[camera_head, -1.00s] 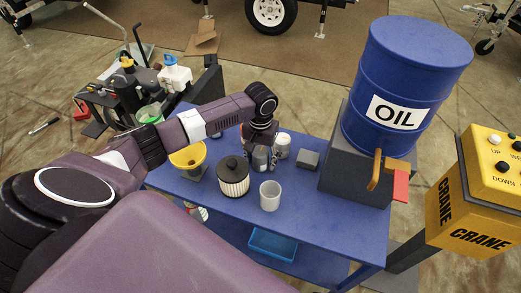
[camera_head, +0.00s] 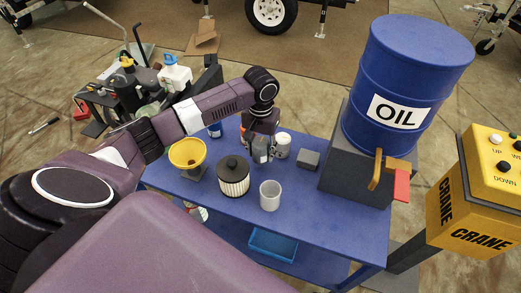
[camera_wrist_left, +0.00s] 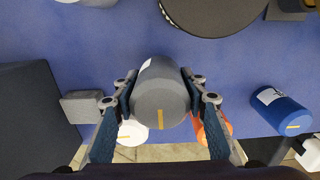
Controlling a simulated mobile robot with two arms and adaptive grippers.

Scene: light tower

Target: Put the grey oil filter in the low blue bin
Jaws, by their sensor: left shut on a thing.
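The grey oil filter is a grey cylinder with a pale label and a yellow stripe; it fills the middle of the left wrist view (camera_wrist_left: 160,103), between both fingers. In the head view the grey oil filter (camera_head: 261,157) is partly covered by the fingers. My left gripper (camera_head: 261,148) is shut on it over the back part of the blue table; a gap beneath it is hard to judge. The low blue bin (camera_head: 272,254) sits on the lower shelf, below the table's front edge. My right gripper is not in view.
Near the held filter stand a white can (camera_head: 283,140), a grey block (camera_head: 308,159), a black-lidded ribbed filter (camera_head: 233,177), a light grey cup (camera_head: 270,189) and a yellow funnel (camera_head: 188,152). A blue oil drum (camera_head: 410,80) stands on the right.

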